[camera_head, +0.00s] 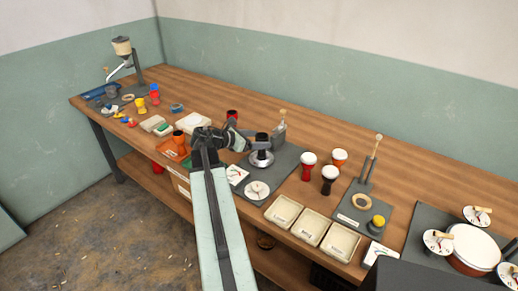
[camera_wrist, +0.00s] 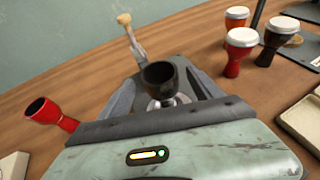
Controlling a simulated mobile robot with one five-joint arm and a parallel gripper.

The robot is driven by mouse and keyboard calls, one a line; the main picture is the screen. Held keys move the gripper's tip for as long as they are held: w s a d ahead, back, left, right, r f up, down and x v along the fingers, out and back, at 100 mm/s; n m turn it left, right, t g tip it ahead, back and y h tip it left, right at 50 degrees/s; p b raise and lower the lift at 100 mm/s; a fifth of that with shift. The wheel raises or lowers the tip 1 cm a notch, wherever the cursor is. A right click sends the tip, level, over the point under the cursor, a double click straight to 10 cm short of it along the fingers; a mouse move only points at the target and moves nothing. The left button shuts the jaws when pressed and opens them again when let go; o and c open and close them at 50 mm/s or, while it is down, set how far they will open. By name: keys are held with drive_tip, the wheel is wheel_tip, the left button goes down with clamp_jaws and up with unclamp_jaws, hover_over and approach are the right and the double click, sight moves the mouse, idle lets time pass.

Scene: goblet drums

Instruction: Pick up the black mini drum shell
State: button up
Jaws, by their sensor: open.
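The black mini drum shell (camera_wrist: 160,74) is an open-topped dark cup standing upright on a round silver base (camera_wrist: 166,102). In the wrist view it appears between the two fingers of my gripper (camera_wrist: 163,80), which is open, with a finger on each side. Contact with the fingers cannot be made out. In the head view the shell (camera_head: 262,138) stands on the silver base (camera_head: 262,158), just right of my gripper (camera_head: 243,139). The shell's lower part is partly hidden in the wrist view.
A mallet-like tool on a stand (camera_head: 280,128) rises behind the shell. Drums with white heads, red (camera_head: 308,165) and black (camera_head: 329,177), stand right. Cream trays (camera_head: 283,212) line the front edge.

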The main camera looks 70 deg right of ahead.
drive_tip(key=b+x, duration=0.1)
drive_tip(key=x, duration=0.3)
drive_tip(key=shift+s+d, duration=0.1)
drive_tip(key=shift+d, duration=0.2)
drive_tip(key=shift+r, duration=0.1)
drive_tip(key=c, duration=1.6)
wheel_tip(320, 180, up, 10)
drive_tip(key=p, duration=1)
drive_tip(key=shift+r, duration=0.15)
